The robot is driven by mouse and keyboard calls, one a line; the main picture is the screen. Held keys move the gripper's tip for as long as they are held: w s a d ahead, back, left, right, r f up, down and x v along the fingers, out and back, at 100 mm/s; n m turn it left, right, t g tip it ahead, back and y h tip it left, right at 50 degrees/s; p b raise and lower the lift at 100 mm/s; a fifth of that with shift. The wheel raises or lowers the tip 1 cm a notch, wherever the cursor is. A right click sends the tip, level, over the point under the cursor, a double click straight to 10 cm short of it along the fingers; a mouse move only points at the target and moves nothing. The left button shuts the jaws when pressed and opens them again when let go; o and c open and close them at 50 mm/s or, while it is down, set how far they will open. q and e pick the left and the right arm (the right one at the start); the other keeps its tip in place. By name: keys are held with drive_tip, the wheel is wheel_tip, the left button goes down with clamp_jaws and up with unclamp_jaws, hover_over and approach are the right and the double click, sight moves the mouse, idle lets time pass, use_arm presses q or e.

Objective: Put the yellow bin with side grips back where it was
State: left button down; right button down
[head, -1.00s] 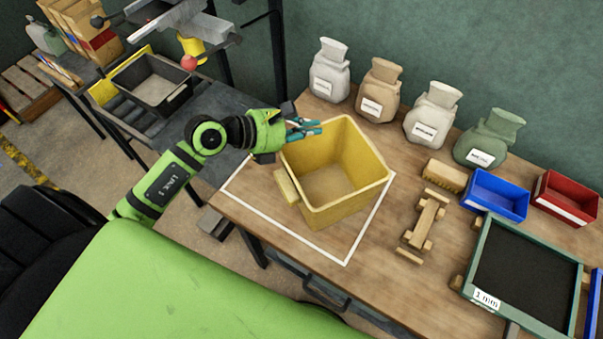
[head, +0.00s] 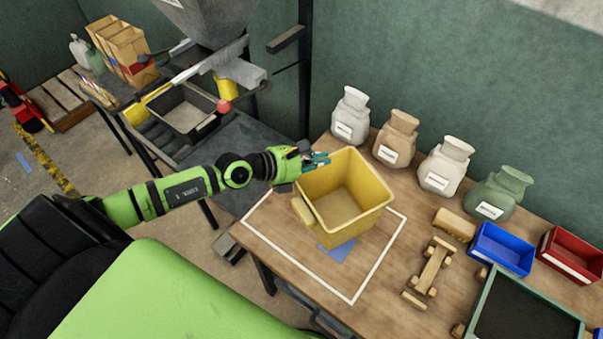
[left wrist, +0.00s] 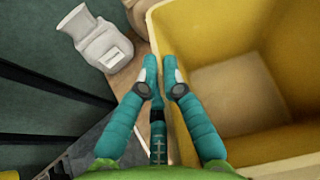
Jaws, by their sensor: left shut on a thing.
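The yellow bin (head: 345,222) is an empty, open-topped box with a side grip (head: 303,210) on its left face. In the head view it is over the white outlined square (head: 308,275) on the wooden table, with a blue patch (head: 338,251) showing just below it. My left gripper (head: 322,160) is at the bin's back left rim, shut on it. In the left wrist view the fingers (left wrist: 161,75) close at the bin's wall (left wrist: 168,38). The bin looks raised off the table, though its underside is hidden. My right gripper is out of view.
Several labelled sacks (head: 445,166) stand along the back of the table. A wooden brush (head: 455,223), a wooden piece (head: 432,268), a blue bin (head: 500,250), a red bin (head: 572,257) and a framed sieve (head: 520,310) lie to the right. A black tray (head: 182,113) is on the left.

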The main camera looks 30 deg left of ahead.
sight(301, 177)
use_arm(q)
drive_tip(key=s+a+f+b, duration=0.2)
drive_tip(key=a+f+b, duration=0.1)
drive_tip(key=f+b, duration=0.3)
drive_tip(key=shift+s+a+f, duration=0.15)
drive_tip(key=shift+a+f, duration=0.05)
drive_tip(key=shift+a, duration=0.05)
idle(0.3)
drive_tip(key=shift+f, duration=0.1)
drive_tip(key=c, duration=1.8)
unclamp_jaws()
drive_tip(key=shift+f+b, duration=0.1)
drive_tip(key=shift+b, duration=0.2)
drive_tip(key=o, duration=0.4)
